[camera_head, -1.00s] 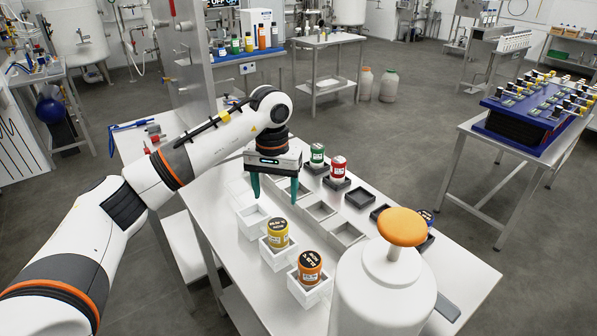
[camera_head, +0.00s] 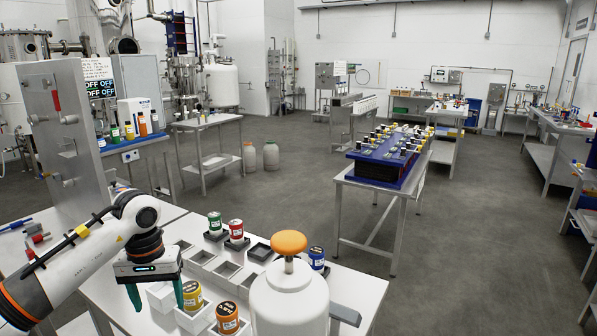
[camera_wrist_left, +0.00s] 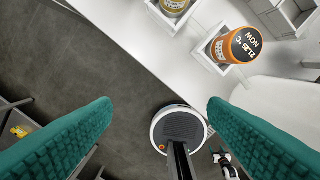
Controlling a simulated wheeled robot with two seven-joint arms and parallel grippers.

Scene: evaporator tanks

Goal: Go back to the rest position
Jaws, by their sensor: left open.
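My left gripper (camera_head: 155,291) is open and empty, pointing down above the front-left part of the white table (camera_head: 360,284) in the head view. Its two green fingers stand apart at the sides of the left wrist view (camera_wrist_left: 158,140). A yellow jar (camera_head: 192,296) and an orange jar (camera_head: 227,317) stand in white square holders to the right of the gripper. The orange jar also shows in the left wrist view (camera_wrist_left: 238,46), apart from the fingers. My right gripper is not in view.
A white tank with an orange knob (camera_head: 289,242) stands at the table's front. A green jar (camera_head: 215,223), a red jar (camera_head: 236,231) and a blue jar (camera_head: 316,258) stand farther back. A blue rack (camera_head: 386,166) sits on another table. Open floor lies to the right.

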